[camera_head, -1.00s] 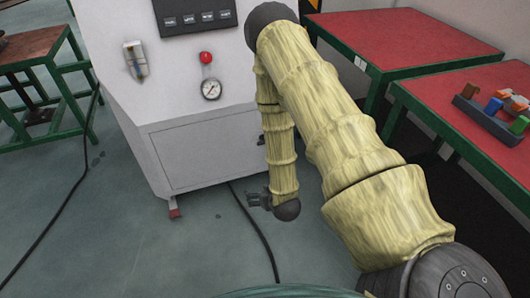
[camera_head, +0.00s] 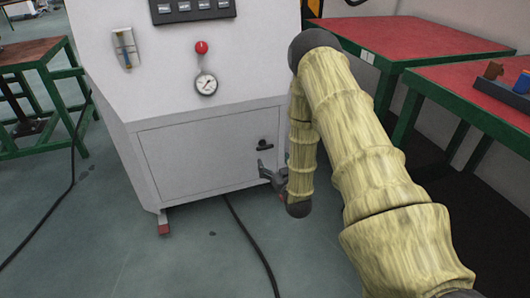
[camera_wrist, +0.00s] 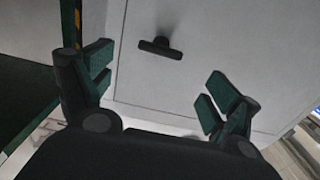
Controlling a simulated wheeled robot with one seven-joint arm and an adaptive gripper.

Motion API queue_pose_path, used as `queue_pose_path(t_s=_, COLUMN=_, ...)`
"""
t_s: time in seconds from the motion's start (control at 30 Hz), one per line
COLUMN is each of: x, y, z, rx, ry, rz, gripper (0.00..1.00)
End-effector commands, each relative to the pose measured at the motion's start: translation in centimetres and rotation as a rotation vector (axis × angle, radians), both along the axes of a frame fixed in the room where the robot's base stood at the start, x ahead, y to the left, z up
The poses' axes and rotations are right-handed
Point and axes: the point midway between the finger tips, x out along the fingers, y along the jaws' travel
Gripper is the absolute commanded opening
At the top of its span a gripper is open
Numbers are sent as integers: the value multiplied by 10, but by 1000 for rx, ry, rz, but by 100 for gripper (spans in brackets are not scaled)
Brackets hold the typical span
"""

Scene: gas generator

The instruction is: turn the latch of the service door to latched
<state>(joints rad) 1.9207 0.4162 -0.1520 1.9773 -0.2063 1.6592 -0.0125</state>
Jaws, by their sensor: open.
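The service door (camera_head: 190,155) is a pale panel low on the front of the white cabinet and sits flush in its frame. Its latch (camera_head: 265,146) is a small dark handle near the door's right edge. In the wrist view the latch (camera_wrist: 160,47) lies nearly crosswise, slightly tilted, on the door (camera_wrist: 215,40). My gripper (camera_head: 264,169) is just below the latch in the head view, apart from it. In the wrist view my gripper (camera_wrist: 158,88) has its fingers spread wide and empty, with the latch ahead of and between them.
A pressure gauge (camera_head: 206,84) and a red knob (camera_head: 201,47) are above the door. Red-topped tables (camera_head: 415,45) stand to the right, and a green-framed table (camera_head: 35,55) to the left. A black cable (camera_head: 250,240) crosses the floor. The floor before the cabinet is otherwise clear.

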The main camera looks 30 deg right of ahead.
Motion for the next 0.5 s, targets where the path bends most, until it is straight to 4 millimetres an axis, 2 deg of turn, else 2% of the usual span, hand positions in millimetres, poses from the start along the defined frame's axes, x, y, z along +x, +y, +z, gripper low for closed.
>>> queue_pose_path(t_s=0.17, x=19, y=-4, z=-1, rx=-1, ry=-3, rz=0, gripper=89)
queue_pose_path(t_s=0.5, x=72, y=-17, z=-2, rx=0, ry=-1, rz=1, gripper=89)
